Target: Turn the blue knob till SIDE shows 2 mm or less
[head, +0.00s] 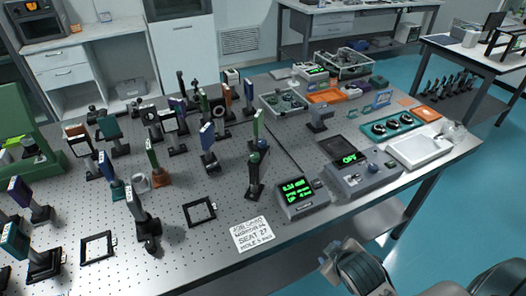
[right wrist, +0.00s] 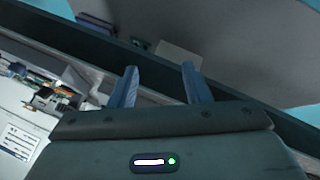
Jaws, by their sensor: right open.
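A dark mount (head: 255,172) with a rounded greenish-blue top stands on the perforated optical table, left of a grey readout box (head: 302,198) with lit green text. The text is too small to read surely, so I cannot make out a SIDE value. A blue-grey round knob (head: 372,168) shows on the control box with a lit OFF label; I cannot tell which knob is the task's blue knob. My right gripper (head: 336,254) is off the table's front edge, apart from these. In the right wrist view, its two blue fingers (right wrist: 159,70) are apart and empty. My left gripper is out of view.
A paper note (head: 254,233) lies near the front edge. Many optics mounts crowd the table's left and middle. A white tray (head: 420,150) and a teal tray (head: 393,126) lie on the right. A thin dark rod (head: 283,147) lies behind the readout box.

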